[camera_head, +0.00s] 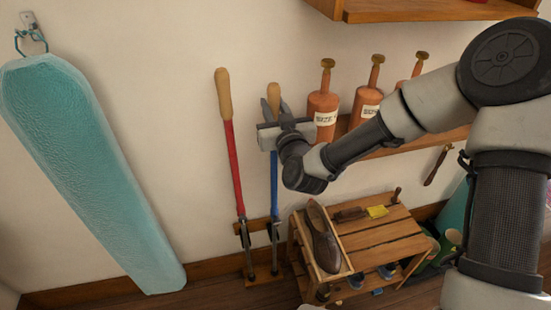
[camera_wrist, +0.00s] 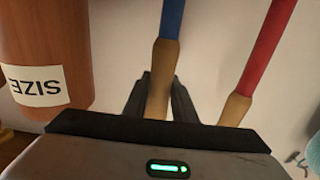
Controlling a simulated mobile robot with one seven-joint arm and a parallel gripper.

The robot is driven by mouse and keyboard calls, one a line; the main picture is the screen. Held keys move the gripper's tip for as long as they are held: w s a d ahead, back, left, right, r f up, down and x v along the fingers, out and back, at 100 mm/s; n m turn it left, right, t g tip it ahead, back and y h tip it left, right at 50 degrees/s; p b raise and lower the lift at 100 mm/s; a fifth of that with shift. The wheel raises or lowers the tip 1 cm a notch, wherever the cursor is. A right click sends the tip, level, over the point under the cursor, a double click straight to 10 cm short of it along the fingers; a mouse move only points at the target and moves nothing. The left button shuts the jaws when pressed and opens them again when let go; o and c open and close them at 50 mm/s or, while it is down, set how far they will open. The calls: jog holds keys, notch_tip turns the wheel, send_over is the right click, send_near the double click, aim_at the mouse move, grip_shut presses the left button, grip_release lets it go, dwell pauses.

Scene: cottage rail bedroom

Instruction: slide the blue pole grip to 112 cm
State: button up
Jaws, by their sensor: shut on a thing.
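The blue pole (camera_head: 274,178) stands upright against the wall, with a wooden grip (camera_head: 273,92) at its top. My gripper (camera_head: 279,108) is at this grip, its fingers on either side. In the wrist view, the wooden grip (camera_wrist: 159,75) lies between the two dark fingers of my gripper (camera_wrist: 161,84), which is shut on it. The blue pole (camera_wrist: 172,18) runs to the top edge there. No height scale or 112 cm mark can be read in either view.
A red pole (camera_head: 233,165) with a wooden grip stands close to the left. A slatted wooden rack (camera_head: 375,235) with a brown shoe (camera_head: 322,240) is below. A teal ironing board (camera_head: 90,170) hangs at left.

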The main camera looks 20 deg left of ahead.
aim_at(275, 91)
jog(key=shift+r+p, duration=1.35)
jog(key=shift+r, duration=1.55)
jog(key=o, duration=1.2)
jog(key=shift+f, duration=0.1)
jog(key=b+v, duration=0.1)
jog(key=v, duration=0.9)
